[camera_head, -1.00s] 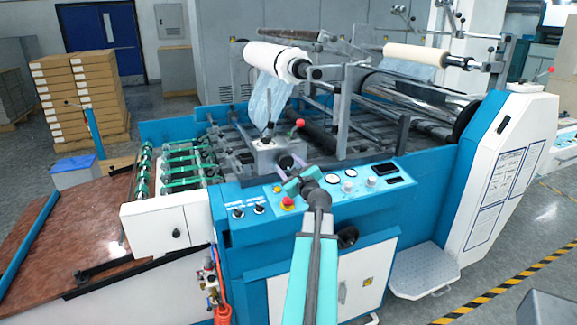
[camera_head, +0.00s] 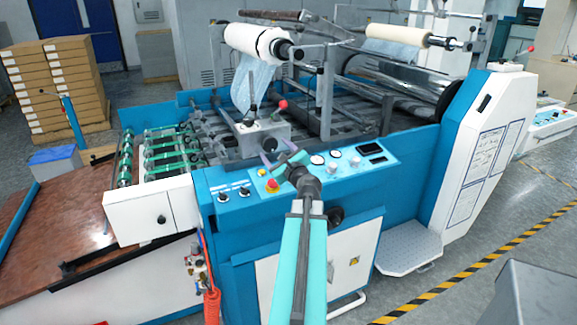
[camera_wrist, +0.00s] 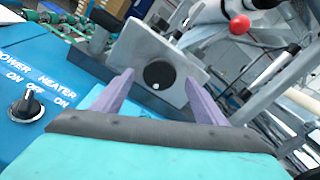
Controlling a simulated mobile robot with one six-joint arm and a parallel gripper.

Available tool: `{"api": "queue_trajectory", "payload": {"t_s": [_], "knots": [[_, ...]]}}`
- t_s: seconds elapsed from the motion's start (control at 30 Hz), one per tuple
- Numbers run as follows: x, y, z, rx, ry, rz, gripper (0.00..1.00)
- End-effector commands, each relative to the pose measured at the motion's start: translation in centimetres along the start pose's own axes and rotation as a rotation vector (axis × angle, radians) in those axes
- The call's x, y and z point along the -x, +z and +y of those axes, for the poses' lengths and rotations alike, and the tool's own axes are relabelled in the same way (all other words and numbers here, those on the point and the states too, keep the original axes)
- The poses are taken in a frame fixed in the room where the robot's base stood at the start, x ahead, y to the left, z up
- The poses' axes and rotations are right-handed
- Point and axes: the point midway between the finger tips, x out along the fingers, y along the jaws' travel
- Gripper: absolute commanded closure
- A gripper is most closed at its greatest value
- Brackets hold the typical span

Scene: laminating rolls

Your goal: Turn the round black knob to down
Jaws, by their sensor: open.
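The round black knob (camera_wrist: 159,75) with a small white dot low on its face sits on a grey metal box in the wrist view. The grey box (camera_head: 276,132) also shows in the head view, on the machine behind the control panel; the knob is not clear there. My gripper (camera_wrist: 160,76) is open, with one purple finger appearing on each side of the knob. I cannot tell whether either finger touches it. In the head view my gripper (camera_head: 269,150) is just in front of the box, above the panel.
A blue control panel (camera_head: 345,170) with gauges, switches and a red button (camera_head: 272,185) lies below my gripper. A POWER HEATER switch (camera_wrist: 26,104) is at left in the wrist view. A red ball lever (camera_head: 282,104) rises beside the box. A white film roll (camera_head: 255,42) hangs above.

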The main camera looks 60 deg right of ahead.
Motion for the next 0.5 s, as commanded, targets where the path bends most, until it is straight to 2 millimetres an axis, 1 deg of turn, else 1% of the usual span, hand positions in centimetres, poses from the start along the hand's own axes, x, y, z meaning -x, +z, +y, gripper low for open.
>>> {"api": "queue_trajectory", "payload": {"t_s": [0.03,0.23,0.5], "knots": [[0.8,-0.1,0.1,0.0,-0.001,0.0,0.34],[2.9,-0.1,0.1,0.0,-0.001,0.0,0.34],[3.7,-0.2,0.1,0.001,-0.001,-0.003,0.34]]}}
